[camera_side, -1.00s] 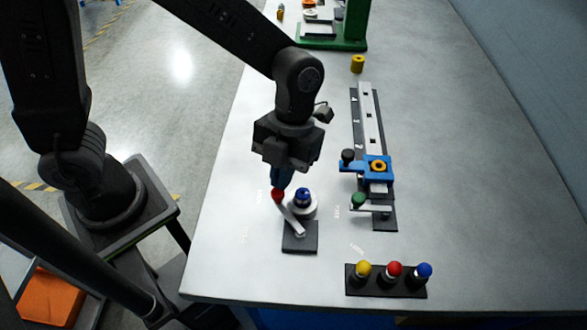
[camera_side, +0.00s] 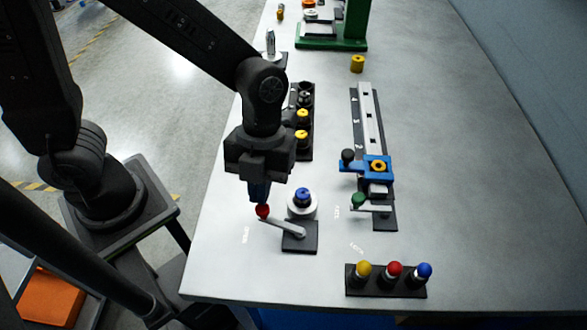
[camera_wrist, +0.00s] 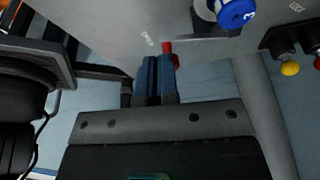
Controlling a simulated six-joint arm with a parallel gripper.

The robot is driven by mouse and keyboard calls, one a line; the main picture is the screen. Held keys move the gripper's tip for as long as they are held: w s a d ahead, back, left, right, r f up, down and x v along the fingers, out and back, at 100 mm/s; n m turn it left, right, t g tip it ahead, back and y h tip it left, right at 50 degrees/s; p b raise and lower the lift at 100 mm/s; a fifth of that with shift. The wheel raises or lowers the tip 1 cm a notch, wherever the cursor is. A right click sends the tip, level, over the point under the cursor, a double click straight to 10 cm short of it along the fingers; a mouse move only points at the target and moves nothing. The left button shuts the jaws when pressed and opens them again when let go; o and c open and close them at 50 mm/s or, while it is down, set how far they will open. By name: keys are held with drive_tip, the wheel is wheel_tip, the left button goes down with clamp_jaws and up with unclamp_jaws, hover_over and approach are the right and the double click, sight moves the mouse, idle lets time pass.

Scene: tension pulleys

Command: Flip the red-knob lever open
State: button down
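The red knob (camera_side: 262,211) sits at the left end of a light grey lever arm (camera_side: 284,227), which pivots on a black square base (camera_side: 301,241). The lever points left and slightly back, its knob near a white printed word on the table. My gripper (camera_side: 260,192) is right above and against the knob, pointing down. In the wrist view the blue fingers (camera_wrist: 158,78) are close together, with the red knob (camera_wrist: 168,48) showing just beyond and beside their tips. I cannot tell whether the fingers clasp the knob or only touch it.
A blue-topped white cylinder (camera_side: 302,202) stands close behind the lever. A rail with a blue slider (camera_side: 376,168) and a green-knob lever (camera_side: 358,200) lies to the right. A black block with yellow, red and blue knobs (camera_side: 394,270) is near the front edge.

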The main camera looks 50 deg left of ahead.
drive_tip(key=shift+s+d, duration=0.15)
drive_tip(key=shift+s, duration=0.65)
drive_tip(key=w+a, duration=0.2)
drive_tip(key=a, duration=0.1)
drive_tip(key=shift+w+r, duration=0.3)
drive_tip(key=shift+w, duration=0.05)
drive_tip(key=v, duration=1)
drive_tip(key=shift+s+a, duration=0.25)
drive_tip(key=shift+s, duration=0.05)
drive_tip(key=s+a+r+n+t+y, duration=0.1)
drive_tip(key=a+n+t, duration=0.3)
drive_tip(key=n, duration=1)
drive_tip(key=s+a+r+n+t+y, duration=0.1)
drive_tip(key=a+n+t, duration=0.3)
drive_tip(key=n, duration=1.1)
drive_tip(key=s+a+r, duration=0.1)
drive_tip(key=a, duration=0.1)
drive_tip(key=shift+s+a+r+t, duration=0.25)
drive_tip(key=shift+a+t, duration=0.05)
drive_tip(key=shift+a, duration=0.05)
